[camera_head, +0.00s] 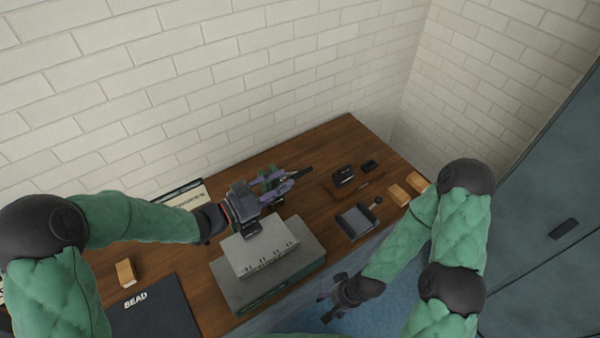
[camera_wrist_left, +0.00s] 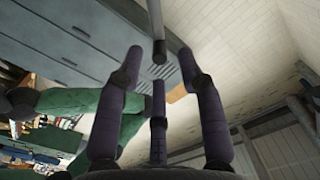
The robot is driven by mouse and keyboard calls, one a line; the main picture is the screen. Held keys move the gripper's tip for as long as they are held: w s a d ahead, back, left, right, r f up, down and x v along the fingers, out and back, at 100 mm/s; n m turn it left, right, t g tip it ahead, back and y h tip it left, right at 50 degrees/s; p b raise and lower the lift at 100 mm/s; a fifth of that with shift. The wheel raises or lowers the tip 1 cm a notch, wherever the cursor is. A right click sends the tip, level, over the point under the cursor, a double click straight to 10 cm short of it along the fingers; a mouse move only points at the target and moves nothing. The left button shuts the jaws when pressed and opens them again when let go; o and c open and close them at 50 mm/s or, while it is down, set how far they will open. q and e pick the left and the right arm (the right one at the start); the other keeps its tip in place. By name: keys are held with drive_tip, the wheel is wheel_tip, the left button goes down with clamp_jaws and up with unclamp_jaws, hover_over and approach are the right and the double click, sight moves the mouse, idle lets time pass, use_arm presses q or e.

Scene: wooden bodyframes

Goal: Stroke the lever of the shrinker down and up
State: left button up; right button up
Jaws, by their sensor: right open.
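My left gripper (camera_head: 290,181) reaches in from the left over the back of the wooden bench, its purple-grey fingers spread. A green body, seemingly the shrinker (camera_head: 264,184), shows partly behind it; the gripper hides most of it. In the left wrist view, a grey rod with a dark end, seemingly the lever (camera_wrist_left: 159,48), comes down from the top between the spread fingers (camera_wrist_left: 160,68). Gaps show on both sides of it; contact with the third finger cannot be told. My right gripper (camera_head: 345,292) is open and empty, low in front of the bench's front edge.
A grey box on a wider grey base (camera_head: 308,262) stands in front of the left gripper. A dark BEAD mat (camera_head: 150,309) lies front left. A brick wall closes the back.

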sight(299, 174)
use_arm(q)
drive_tip(key=x, duration=0.6)
drive_tip(key=shift+w, duration=0.15)
clamp_jaws()
